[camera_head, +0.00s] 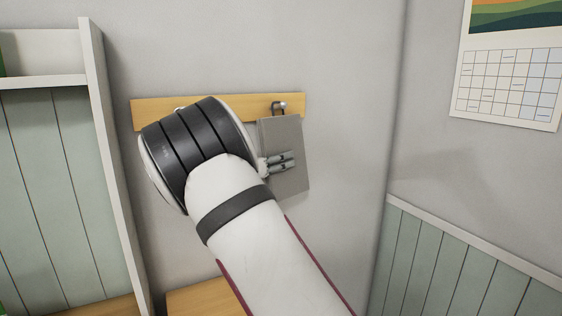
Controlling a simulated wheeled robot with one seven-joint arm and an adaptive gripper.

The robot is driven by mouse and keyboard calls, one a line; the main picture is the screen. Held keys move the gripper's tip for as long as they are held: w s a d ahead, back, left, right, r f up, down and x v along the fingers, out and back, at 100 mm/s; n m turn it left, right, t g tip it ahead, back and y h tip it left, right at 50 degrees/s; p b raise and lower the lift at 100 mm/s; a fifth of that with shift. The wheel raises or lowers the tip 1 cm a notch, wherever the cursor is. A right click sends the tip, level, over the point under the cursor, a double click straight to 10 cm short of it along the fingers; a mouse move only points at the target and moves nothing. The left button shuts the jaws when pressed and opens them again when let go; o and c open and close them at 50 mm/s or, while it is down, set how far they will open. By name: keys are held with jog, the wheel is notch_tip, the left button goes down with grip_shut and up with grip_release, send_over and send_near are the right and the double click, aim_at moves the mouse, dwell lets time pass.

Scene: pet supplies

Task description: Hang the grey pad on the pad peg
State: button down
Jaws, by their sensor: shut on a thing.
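The grey pad (291,180) is a flat rectangle with a dark loop (277,106) at its top. It hangs nearly upright in front of the wall, below the right end of a yellow wooden rail (222,102). A metal peg (281,105) sticks out of the rail there. The loop is at the peg and seems to be around it, but I cannot tell whether the peg bears it. My gripper (284,161) is shut on the pad at its left side. My arm hides the middle of the rail and part of the pad's left edge.
Another metal peg (180,109) shows partly on the rail behind my wrist. A white shelf unit (105,150) stands at the left. A calendar (505,85) hangs on the right wall. A wooden surface (205,299) lies low behind my arm. The wall right of the pad is clear.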

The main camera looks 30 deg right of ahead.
jog(key=c, duration=1.2)
grip_release()
jog(key=shift+v, duration=4.05)
